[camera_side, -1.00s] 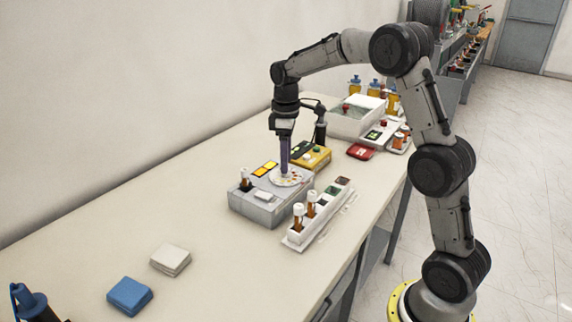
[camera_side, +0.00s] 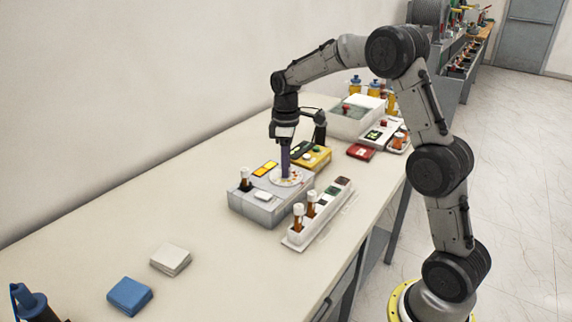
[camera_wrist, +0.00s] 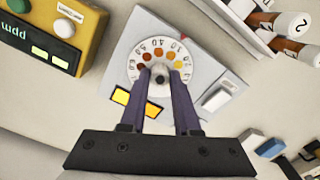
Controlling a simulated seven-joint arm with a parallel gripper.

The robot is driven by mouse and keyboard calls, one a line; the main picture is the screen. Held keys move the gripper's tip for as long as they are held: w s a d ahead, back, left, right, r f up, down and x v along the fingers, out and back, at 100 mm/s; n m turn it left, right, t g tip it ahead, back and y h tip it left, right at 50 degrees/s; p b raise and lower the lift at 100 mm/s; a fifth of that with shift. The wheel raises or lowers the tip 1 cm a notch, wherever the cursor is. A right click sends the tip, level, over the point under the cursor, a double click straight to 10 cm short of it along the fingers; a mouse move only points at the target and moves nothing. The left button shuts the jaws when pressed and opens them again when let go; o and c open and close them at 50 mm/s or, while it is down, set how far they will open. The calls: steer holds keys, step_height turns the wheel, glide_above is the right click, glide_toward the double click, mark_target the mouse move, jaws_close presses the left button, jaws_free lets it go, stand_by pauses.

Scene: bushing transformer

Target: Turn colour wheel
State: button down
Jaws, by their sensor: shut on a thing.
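The colour wheel (camera_wrist: 134,66) is a white disc with numbers and a ring of orange to brown dots, on top of a grey box (camera_wrist: 205,66). A small red mark on the box sits at the wheel's edge in the wrist view. In the side view the wheel (camera_side: 296,178) lies on the grey box (camera_side: 262,209) under my gripper (camera_side: 285,175). The fingers hide part of the disc.
A yellow box (camera_side: 318,158) with a display stands close behind. A white rack (camera_side: 298,239) with capped brown vials (camera_side: 311,207) runs along the front. Another vial stands in the grey box's left end. Blue (camera_side: 129,296) and white pads lie on clear table to the left.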

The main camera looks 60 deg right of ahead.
steer(key=shift+m, duration=3.5)
steer(key=c, duration=0.6)
jaws_free()
steer(key=shift+c, duration=0.2)
step_height(320, 180, up, 14)
